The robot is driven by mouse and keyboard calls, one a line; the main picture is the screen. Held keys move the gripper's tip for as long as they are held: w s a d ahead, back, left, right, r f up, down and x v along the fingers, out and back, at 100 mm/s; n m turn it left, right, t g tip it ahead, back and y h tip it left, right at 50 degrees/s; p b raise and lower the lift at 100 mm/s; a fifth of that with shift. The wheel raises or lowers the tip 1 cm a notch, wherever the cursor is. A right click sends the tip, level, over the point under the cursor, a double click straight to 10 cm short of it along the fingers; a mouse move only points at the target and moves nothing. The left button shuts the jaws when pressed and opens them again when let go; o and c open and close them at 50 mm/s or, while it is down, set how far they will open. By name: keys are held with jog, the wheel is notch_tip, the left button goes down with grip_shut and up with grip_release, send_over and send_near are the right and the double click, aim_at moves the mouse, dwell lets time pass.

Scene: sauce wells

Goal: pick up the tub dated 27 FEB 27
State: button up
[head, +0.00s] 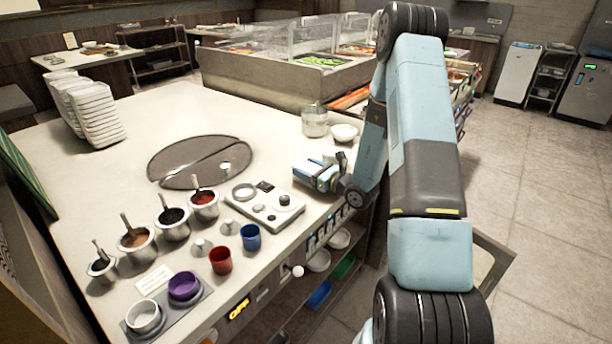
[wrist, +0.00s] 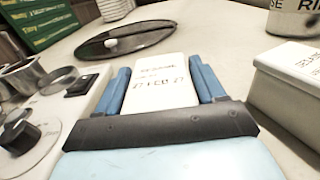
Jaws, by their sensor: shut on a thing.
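The tub's top carries dark print whose lower line appears to read 27 FEB 27; the upper line is too blurred to read. In the head view the held tub is mostly hidden by my gripper. I cannot tell whether it touches the counter.
Sauce wells (head: 136,240) and red and blue cups (head: 221,261) are at front left.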

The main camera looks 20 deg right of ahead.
jog(key=c, duration=0.6)
jog(key=shift+c, duration=0.2)
jog(key=shift+r, duration=0.15)
